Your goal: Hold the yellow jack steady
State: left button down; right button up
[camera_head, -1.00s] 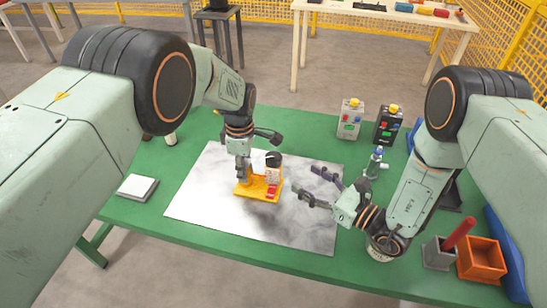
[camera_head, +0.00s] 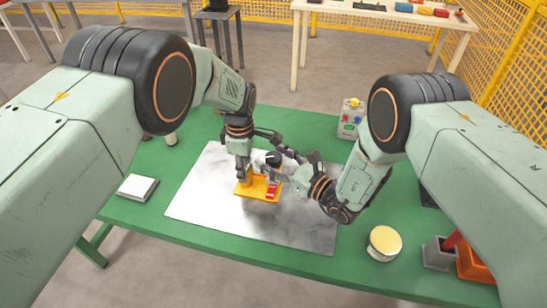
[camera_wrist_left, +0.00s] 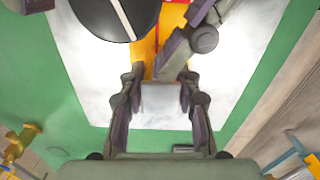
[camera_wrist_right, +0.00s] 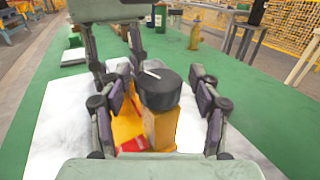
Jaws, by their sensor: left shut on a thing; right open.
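The yellow jack (camera_head: 249,189) sits on the grey-white sheet on the green table, with a red part on its base and a round black knob (camera_head: 273,159) on its post. My right gripper (camera_head: 275,152) is open, at the knob. In the right wrist view its fingers stand on either side of the black knob (camera_wrist_right: 160,90) and post. Contact there cannot be told.
The grey-white sheet (camera_head: 205,200) is clear around the jack. A white block (camera_head: 137,187) lies at left. A round tin (camera_head: 383,243), a grey holder (camera_head: 438,254) and an orange box (camera_head: 474,265) stand at right.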

jog(key=shift+c, duration=0.4)
jog(key=c, duration=1.1)
jog(key=shift+a+m+t+h, duration=0.1)
jog(key=shift+m+t+h, duration=0.9)
jog(key=shift+h, duration=0.2)
jog(key=shift+m+t+h, duration=0.4)
jog(key=shift+m+h, duration=0.1)
jog(key=shift+h, duration=0.2)
jog(key=o, duration=1.2)
